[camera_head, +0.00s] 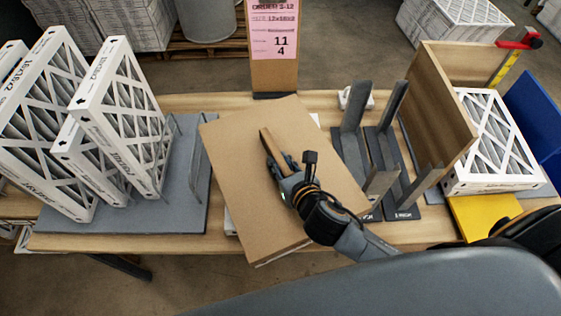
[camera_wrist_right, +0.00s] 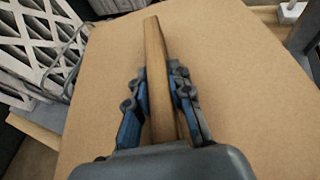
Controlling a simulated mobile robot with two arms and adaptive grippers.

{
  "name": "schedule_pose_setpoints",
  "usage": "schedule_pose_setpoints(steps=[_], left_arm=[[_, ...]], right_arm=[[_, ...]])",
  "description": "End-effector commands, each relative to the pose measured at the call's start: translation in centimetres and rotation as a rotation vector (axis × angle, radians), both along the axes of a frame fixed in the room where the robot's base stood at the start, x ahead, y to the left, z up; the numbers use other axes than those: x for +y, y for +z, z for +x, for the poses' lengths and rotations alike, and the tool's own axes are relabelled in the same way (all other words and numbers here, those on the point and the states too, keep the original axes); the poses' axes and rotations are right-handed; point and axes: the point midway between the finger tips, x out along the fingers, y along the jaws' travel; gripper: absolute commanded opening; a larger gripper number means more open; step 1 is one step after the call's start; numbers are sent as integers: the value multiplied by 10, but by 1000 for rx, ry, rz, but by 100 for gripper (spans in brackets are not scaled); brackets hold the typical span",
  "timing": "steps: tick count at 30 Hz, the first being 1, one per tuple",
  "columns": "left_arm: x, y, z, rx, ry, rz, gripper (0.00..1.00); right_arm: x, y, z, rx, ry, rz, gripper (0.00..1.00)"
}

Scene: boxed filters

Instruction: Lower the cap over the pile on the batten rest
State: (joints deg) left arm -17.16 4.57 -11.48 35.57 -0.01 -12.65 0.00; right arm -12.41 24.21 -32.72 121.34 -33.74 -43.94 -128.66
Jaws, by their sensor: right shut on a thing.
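The cap (camera_head: 250,200) is a flat brown cardboard lid with a wooden handle strip (camera_head: 268,143) across its top. My right gripper (camera_head: 284,170) is shut on that strip, and the cap lies turned at an angle over the middle of the bench. In the right wrist view the fingers (camera_wrist_right: 160,100) close on both sides of the strip, with the cap (camera_wrist_right: 240,80) filling most of the picture. The pile and the batten rest are mostly hidden under the cap; only a sliver of white shows at its left edge. I cannot tell whether the cap touches them. My left gripper is not in view.
White framed filters (camera_head: 120,120) stand in a grey rack (camera_head: 190,200) on the left. Grey upright brackets (camera_head: 352,125) stand close right of the cap. Further right are a wooden panel (camera_head: 440,100), a filter stack (camera_head: 492,140) and a yellow piece (camera_head: 485,214). A pink order card (camera_head: 273,30) stands behind.

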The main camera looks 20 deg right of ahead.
Motion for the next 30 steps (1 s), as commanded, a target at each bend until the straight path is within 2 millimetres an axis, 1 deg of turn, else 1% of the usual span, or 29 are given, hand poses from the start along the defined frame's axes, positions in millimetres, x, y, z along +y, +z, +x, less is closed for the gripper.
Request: schedule_pose_setpoints(steps=[1, 2, 18, 30], left_arm=[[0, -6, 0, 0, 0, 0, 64], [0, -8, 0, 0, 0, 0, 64], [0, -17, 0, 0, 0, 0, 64], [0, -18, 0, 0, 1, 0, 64]], right_arm=[[0, -5, 0, -2, 0, 1, 0], [0, -6, 0, -2, 1, 2, 0], [0, -35, 0, -2, 0, 0, 0], [0, -37, 1, -2, 0, 0, 0]])
